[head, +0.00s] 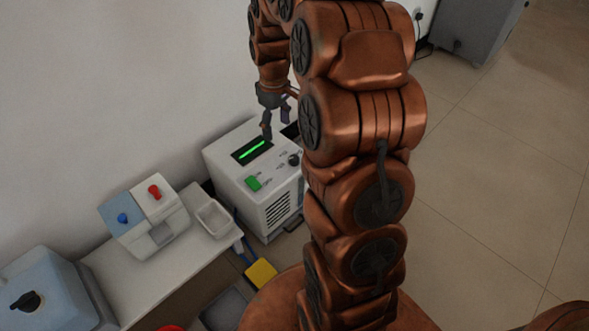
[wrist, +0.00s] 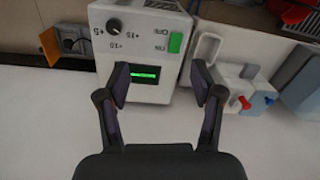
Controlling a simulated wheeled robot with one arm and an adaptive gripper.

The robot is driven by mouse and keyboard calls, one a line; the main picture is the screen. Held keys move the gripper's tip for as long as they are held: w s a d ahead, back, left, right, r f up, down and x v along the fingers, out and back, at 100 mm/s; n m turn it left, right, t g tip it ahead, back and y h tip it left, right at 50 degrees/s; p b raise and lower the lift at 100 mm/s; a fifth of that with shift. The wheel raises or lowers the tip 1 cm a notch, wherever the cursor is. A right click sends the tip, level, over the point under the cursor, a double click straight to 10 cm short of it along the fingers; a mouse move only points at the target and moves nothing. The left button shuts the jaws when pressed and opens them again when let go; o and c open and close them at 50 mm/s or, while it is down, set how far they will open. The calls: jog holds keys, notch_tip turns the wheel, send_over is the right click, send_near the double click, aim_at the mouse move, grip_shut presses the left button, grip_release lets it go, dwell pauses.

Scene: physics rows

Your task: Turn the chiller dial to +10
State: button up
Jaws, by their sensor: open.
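The chiller (head: 257,178) is a white box on the floor by the wall, with a lit green display (head: 252,149) and a green switch (head: 253,183) on top. Its dark dial (head: 293,159) sits near the right edge, partly beside my arm. In the wrist view the chiller (wrist: 150,92) appears upside down, with the dial (wrist: 113,26) at upper left among marks +5, +10 and +15. The exact dial setting is too small to tell. My gripper (head: 276,133) is open and empty above the display end. In the wrist view my gripper (wrist: 161,82) has its fingers wide apart, away from the dial.
A low white bench (head: 124,288) left of the chiller holds a dispenser (head: 145,219) with blue and red taps, and a small white tray (head: 213,218). A yellow object (head: 261,273) lies near the chiller's front. Open tiled floor (head: 490,170) lies at right.

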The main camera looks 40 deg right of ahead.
jog(key=b, duration=0.9)
send_over(294, 158)
jog(key=shift+n, duration=0.4)
notch_tip(294, 158, down, 17)
jog(key=shift+d+f, duration=0.1)
jog(key=shift+f, duration=0.05)
notch_tip(294, 158, down, 8)
jog(key=b, duration=0.2)
jog(key=shift+r+b, duration=0.25)
jog(key=shift+b, duration=0.1)
jog(key=shift+c, duration=0.3)
jog(key=c, duration=1.1)
